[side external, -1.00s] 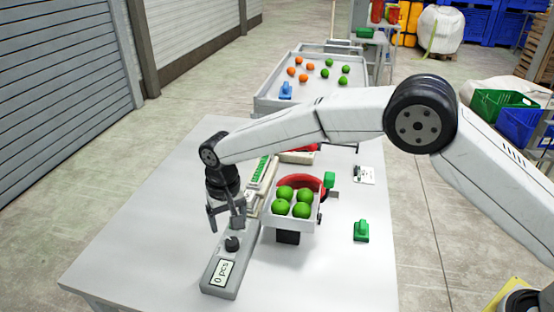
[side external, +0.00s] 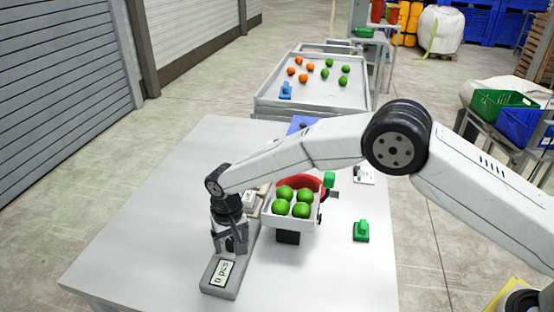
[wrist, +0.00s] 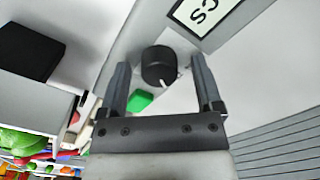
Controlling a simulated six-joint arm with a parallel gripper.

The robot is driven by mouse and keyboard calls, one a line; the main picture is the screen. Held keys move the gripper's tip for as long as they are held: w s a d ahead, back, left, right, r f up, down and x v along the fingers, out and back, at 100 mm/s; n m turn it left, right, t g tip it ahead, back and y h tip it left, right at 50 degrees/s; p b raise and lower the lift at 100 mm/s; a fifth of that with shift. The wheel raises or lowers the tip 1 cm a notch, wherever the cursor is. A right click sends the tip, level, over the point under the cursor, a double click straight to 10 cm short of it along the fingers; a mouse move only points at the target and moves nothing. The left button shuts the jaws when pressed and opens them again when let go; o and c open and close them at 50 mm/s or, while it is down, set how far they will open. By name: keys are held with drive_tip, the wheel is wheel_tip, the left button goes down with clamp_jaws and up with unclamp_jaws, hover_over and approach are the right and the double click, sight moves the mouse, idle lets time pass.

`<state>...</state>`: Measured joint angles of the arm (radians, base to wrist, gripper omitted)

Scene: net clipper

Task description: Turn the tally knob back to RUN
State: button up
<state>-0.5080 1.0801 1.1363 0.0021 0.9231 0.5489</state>
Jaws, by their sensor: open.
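The tally box (side external: 217,277) is a grey slab on the table with a display reading "0 pcs". Its black round knob (wrist: 159,66) has a white pointer mark and shows in the wrist view between my fingers. In the side view the knob is hidden behind my gripper (side external: 232,250). My gripper is open and points down over the box, and in the wrist view its two fingers (wrist: 160,85) stand on either side of the knob. I cannot tell whether they touch it. The RUN label is not readable in either view.
A tray of green fruit (side external: 292,224) stands on a dark post just right of the box. A green clip-like block (side external: 361,231) lies farther right. A second table (side external: 262,103) with orange and green fruit stands behind. The table's left side is clear.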

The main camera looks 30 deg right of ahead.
clamp_jaws()
drive_tip(key=shift+n, duration=0.3)
drive_tip(key=n, duration=0.9)
drive_tip(key=shift+n, duration=0.3)
drive_tip(key=n, duration=0.3)
drive_tip(key=shift+n, duration=0.3)
unclamp_jaws()
